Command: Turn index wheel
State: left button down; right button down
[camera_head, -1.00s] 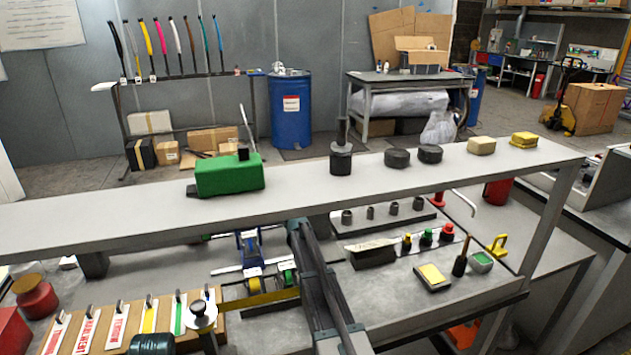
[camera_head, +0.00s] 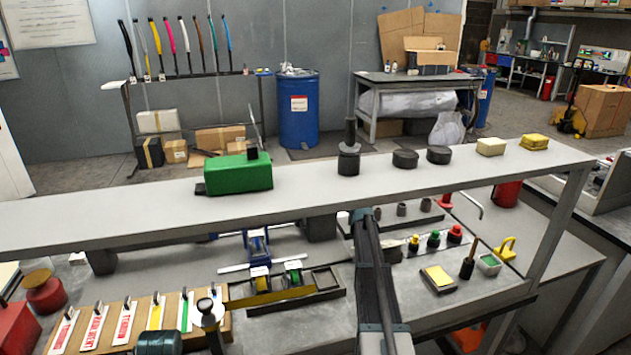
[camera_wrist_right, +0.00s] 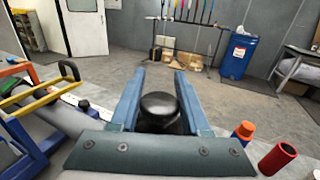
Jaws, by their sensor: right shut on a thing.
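My right arm rises from the bottom centre of the head view, and its far end reaches the front edge of the raised shelf (camera_head: 110,222). The fingers cannot be made out there. In the right wrist view, the blue fingers of my right gripper (camera_wrist_right: 158,72) stand either side of a dark round-topped knob (camera_wrist_right: 159,106) and are shut on it. I cannot tell whether this knob belongs to the index wheel, and no wheel is clearly recognisable. A blue fixture (camera_head: 256,242) stands left of my arm. My left gripper is not in view.
A green box (camera_head: 235,172), a dark stemmed cylinder (camera_head: 348,163) and several small blocks stand on the shelf. Labelled cards (camera_head: 124,322) line the lower left. An orange cylinder (camera_wrist_right: 243,131) and a red cylinder (camera_wrist_right: 277,158) stand close right of the gripper.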

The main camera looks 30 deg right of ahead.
jog(key=n+y, duration=0.1)
jog(key=n+g+y, duration=0.1)
jog(key=y, duration=0.1)
jog(key=n+y, duration=0.1)
jog(key=y, duration=0.1)
jog(key=shift+a+g, duration=0.25)
jog(key=shift+g, duration=0.05)
jog(key=shift+s+a+n+g+y, duration=0.15)
jog(key=shift+a+n+g+y, duration=0.1)
jog(key=shift+n+g+y, duration=0.55)
jog(key=shift+s+a+n+g+y, duration=0.2)
jog(key=shift+n+g+y, duration=0.3)
jog(key=shift+n+y, duration=0.55)
jog(key=shift+c, duration=1.9)
grip_release()
jog(key=v, duration=1.3)
jog(key=shift+s+d+f, duration=0.15)
jog(key=shift+s+d, duration=0.05)
jog(key=shift+d, duration=0.1)
